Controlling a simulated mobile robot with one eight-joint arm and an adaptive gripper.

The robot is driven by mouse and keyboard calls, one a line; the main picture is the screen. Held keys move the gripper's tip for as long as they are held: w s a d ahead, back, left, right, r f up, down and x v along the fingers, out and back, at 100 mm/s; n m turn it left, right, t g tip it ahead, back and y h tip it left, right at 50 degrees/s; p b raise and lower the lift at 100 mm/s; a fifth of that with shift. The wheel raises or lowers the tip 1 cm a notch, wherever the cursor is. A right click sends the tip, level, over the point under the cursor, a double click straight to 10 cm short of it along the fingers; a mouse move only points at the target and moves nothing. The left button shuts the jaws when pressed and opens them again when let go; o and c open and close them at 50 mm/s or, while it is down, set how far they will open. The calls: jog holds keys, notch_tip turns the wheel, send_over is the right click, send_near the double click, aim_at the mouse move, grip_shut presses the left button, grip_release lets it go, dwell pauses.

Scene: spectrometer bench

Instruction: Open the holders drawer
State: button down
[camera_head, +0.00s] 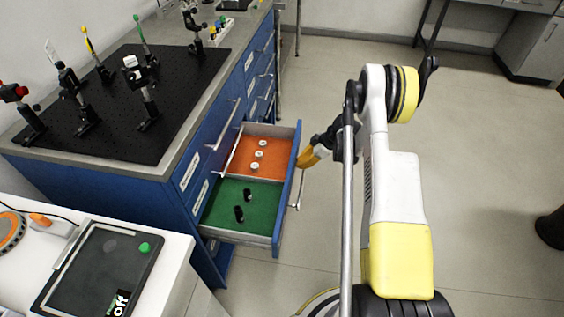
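The open drawer (278,238) sticks out of the blue cabinet on the left. Its inside has a green section with two black posts (239,213) and an orange section with several white round pieces (257,154). I cannot read its label from here. A metal bar handle (299,191) is on its blue front. My gripper (307,159), with orange fingers, is at the outer side of the drawer front, near the handle's far end. I cannot tell whether it touches the handle, or how far apart its fingers are.
Closed drawers with bar handles (228,126) are above and beyond the open one. A black optical breadboard (120,100) with mounts covers the bench top. A white table (178,250) with a dark screen device (98,272) stands front left. The floor on the right is mostly clear.

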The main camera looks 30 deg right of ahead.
jog(key=s+d, duration=0.5)
jog(key=d, duration=0.3)
jog(key=shift+s, duration=0.4)
jog(key=shift+r, duration=0.1)
